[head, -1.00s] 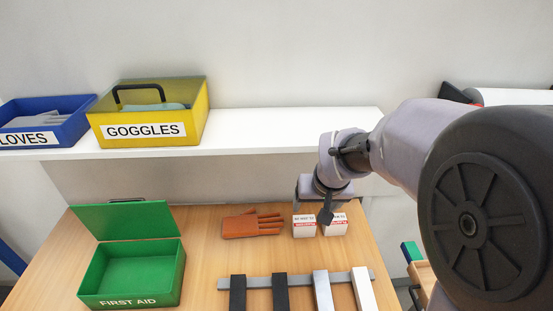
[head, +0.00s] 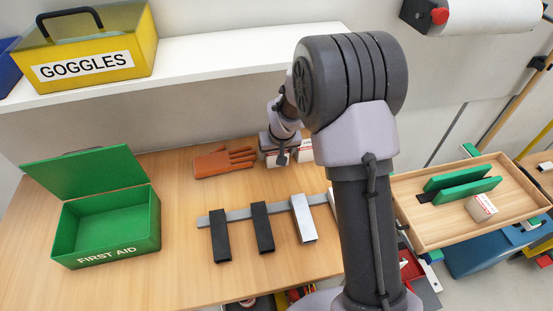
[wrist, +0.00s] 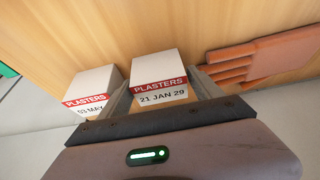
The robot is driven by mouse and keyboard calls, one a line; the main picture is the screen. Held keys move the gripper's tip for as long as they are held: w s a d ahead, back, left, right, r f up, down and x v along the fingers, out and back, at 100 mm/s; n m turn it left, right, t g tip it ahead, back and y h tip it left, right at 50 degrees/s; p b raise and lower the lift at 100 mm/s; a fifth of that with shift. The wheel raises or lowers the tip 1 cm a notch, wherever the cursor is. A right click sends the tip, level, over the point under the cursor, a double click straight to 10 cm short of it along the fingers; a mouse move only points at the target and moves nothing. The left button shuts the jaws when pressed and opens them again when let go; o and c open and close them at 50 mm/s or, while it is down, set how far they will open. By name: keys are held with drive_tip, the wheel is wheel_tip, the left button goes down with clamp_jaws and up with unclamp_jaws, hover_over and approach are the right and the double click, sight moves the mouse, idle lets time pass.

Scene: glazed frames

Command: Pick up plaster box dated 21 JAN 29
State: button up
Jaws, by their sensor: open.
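The plaster box dated 21 JAN 29 (wrist: 158,82) stands on the wooden table, a white box with a red PLASTERS band. In the wrist view it lies between the two fingers of my open gripper (wrist: 163,96), with a finger along each side. I cannot tell whether either finger touches it. A second plaster box (wrist: 94,87), its date beginning 03 MAY, stands close on its left. In the head view, the 21 JAN 29 box (head: 270,159) is partly hidden by my gripper (head: 279,148), and the other box (head: 304,151) is partly behind my arm.
An orange glove (head: 222,163) lies beside the dated box. An open green first aid box (head: 105,226) stands at left, and a rail with several bars (head: 235,215) lies in front. A wooden tray (head: 420,236) at right holds green pieces and another small white box (head: 481,207).

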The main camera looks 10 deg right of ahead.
drive_tip(key=shift+w+f, duration=0.25)
drive_tip(key=shift+f, duration=0.2)
drive_tip(key=shift+s+r, duration=0.1)
drive_tip(key=shift+r, duration=0.05)
drive_tip(key=shift+c, duration=0.6)
drive_tip(key=c, duration=1)
